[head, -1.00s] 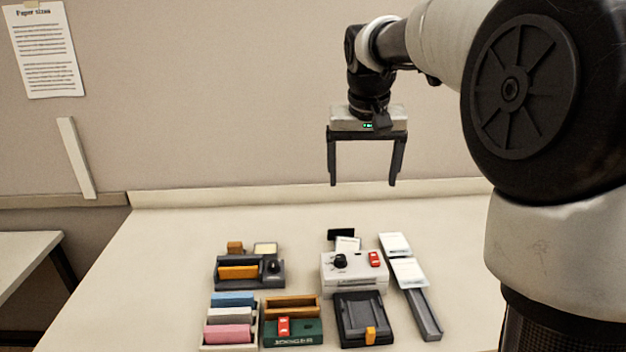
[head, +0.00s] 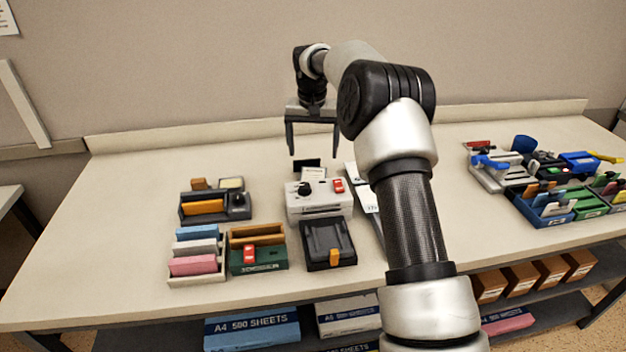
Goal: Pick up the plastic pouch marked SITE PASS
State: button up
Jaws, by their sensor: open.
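My gripper (head: 314,150) hangs open and empty, fingers down, above the back part of the table, over the white machine with a black knob (head: 318,200). I cannot make out any lettering reading SITE PASS. White flat pieces (head: 367,200) lie to the right of the white machine, partly hidden behind my arm. A small white piece with a black top edge (head: 311,171) stands just behind the machine. I cannot tell whether any of these is the pouch.
On the table (head: 120,220), a dark tray with an orange block (head: 203,207), a tray of coloured pads (head: 195,262), a green box (head: 259,260) and a black device (head: 328,245) sit close together. Blue and green trays (head: 545,212) stand at the right. The table's left side is clear.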

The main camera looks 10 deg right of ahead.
aim_at(313, 178)
jog(key=f, duration=0.6)
jog(key=w+f, duration=0.1)
jog(key=f, duration=0.2)
jog(key=shift+w, duration=0.1)
jog(key=shift+d+r, duration=0.1)
jog(key=c, duration=1.2)
